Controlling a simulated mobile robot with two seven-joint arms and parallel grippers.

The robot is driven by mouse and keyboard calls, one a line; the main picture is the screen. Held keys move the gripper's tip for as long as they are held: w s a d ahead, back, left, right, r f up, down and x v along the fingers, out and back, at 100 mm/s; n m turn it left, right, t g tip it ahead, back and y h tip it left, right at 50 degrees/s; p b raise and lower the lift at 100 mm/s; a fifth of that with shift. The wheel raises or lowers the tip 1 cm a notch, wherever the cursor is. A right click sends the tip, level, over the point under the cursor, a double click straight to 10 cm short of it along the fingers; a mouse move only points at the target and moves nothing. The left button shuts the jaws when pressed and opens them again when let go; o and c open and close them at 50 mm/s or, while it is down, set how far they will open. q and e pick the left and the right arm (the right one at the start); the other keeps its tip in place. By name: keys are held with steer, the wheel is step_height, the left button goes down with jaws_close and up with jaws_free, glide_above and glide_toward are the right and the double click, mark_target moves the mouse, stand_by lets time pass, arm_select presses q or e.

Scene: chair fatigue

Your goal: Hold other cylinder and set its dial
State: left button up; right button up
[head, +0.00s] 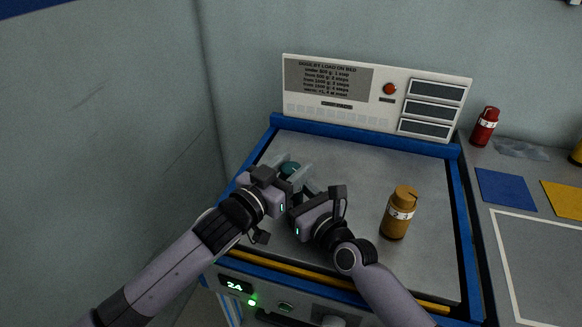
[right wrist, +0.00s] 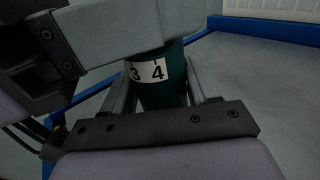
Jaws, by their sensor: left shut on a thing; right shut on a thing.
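A teal cylinder (head: 291,169) stands on the grey bed (head: 350,160) of the test machine, mostly hidden behind my grippers in the head view. My left gripper (head: 290,178) is shut on it. My right gripper (head: 309,188) is also shut on it, from the near right side. In the right wrist view the teal cylinder (right wrist: 164,92) sits between the right fingers, with a white band showing 3 and 4 and a small mark above the 4. A mustard-orange cylinder (head: 398,213) with a white number band stands upright on the bed, to the right of both grippers.
A panel with a load-step sign (head: 327,80), a red button (head: 390,88) and dark displays stands behind the bed. A blue rim (head: 464,215) edges the bed. A red cylinder (head: 485,126), a blue mat (head: 506,190) and a yellow mat (head: 566,199) are at right. A front display (head: 235,286) reads 24.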

arm_select(q)
steer(key=shift+r, duration=0.15)
arm_select(e)
steer(key=shift+s+a+f, duration=0.1)
steer(key=shift+a, duration=0.05)
arm_select(q)
steer(key=o, duration=1)
steer(key=shift+s+a, duration=0.1)
steer(key=v, duration=1.1)
steer(key=shift+s+a, duration=0.15)
steer(key=shift+s, duration=0.25)
arm_select(e)
steer(key=o, duration=1.4)
